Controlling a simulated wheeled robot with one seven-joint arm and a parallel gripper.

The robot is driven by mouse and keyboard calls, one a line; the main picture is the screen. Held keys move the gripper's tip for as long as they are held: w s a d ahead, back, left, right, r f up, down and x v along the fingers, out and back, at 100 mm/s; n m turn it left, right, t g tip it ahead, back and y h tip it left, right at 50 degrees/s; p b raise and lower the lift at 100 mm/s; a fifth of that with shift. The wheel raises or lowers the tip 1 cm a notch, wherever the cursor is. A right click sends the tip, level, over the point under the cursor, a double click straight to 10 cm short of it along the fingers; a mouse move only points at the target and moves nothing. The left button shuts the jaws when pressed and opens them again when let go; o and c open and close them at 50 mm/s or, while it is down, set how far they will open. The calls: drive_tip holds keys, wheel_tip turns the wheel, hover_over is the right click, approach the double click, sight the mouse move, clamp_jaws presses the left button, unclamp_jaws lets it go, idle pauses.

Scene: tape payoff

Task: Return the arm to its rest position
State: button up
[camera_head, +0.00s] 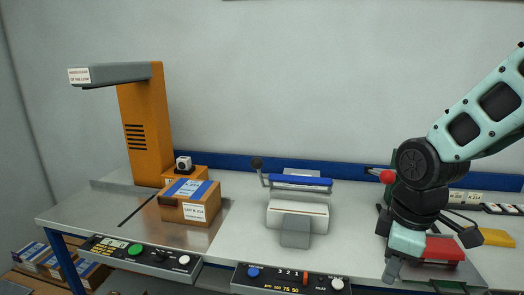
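My arm comes in from the right edge, with pale green links and black joints. My gripper (430,256) hangs low over the right part of the bench, its two dark fingers spread apart. A red block (444,248) on a dark base shows behind and between the fingers. I cannot tell whether the fingers touch it, but they do not look closed on it.
A metal bench (110,217) holds an orange post machine (145,135), a taped carton (190,203), a blue-barred lever device (297,184) and a red-knobbed lever (386,176). Control panels (140,254) line the front. More cartons (32,256) lie lower left. Open space lies above the bench.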

drive_tip(key=s+a+r+m+g, duration=0.1)
drive_tip(key=s+a+m, duration=0.2)
drive_tip(key=s+a, duration=0.9)
drive_tip(key=shift+s+a+r, duration=0.15)
drive_tip(key=shift+s+a, duration=0.2)
drive_tip(key=shift+s, duration=0.6)
idle(0.9)
